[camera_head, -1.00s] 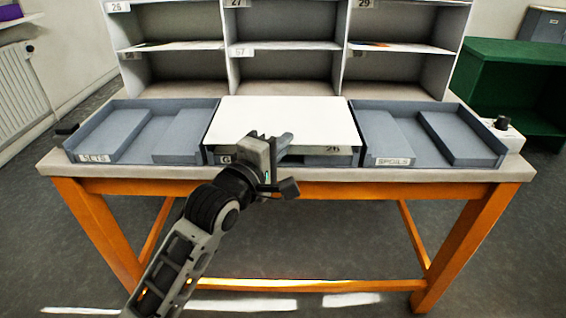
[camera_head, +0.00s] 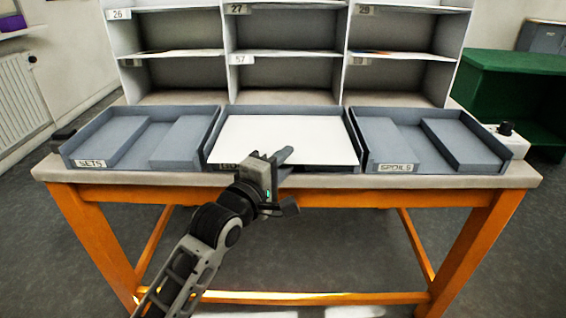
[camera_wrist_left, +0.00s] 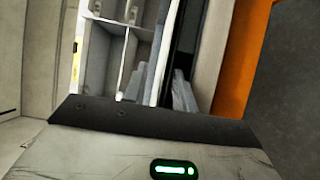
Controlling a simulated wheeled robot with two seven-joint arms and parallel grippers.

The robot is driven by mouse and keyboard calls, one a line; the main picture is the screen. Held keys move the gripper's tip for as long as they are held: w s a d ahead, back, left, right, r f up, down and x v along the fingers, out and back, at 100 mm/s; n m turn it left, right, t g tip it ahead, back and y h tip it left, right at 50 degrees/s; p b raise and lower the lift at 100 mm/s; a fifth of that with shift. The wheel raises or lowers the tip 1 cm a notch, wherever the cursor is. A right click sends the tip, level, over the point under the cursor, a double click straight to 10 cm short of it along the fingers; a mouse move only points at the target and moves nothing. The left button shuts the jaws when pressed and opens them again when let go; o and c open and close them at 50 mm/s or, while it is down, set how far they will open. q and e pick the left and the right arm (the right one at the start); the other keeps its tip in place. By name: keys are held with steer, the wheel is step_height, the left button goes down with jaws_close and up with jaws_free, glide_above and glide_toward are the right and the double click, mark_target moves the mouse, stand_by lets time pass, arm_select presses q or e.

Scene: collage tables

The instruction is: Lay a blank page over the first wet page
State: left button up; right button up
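Anything beneath the page is hidden. My left gripper (camera_head: 284,181) is at the middle of the tray's front edge. One finger is over the page's front edge and the other is lower, in front of the tray, with a gap between them. In the left wrist view the fingers (camera_wrist_left: 168,92) stand apart beside a thin pale edge. My right gripper is not in view.
The SETS tray (camera_head: 90,163) is on the left and the SPOILS tray (camera_head: 395,168) on the right; both look empty of pages. A grey pigeonhole shelf (camera_head: 284,52) stands behind. A small box with a black knob (camera_head: 506,130) is at the table's right end.

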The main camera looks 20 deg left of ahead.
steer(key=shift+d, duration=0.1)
arm_select(q)
steer(key=p+v, duration=0.1)
steer(key=v, duration=1.5)
steer(key=shift+p, duration=0.3)
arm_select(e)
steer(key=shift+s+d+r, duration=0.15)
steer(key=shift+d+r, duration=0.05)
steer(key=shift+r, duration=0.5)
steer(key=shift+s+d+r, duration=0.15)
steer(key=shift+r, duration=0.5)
arm_select(q)
steer(key=shift+c, duration=0.2)
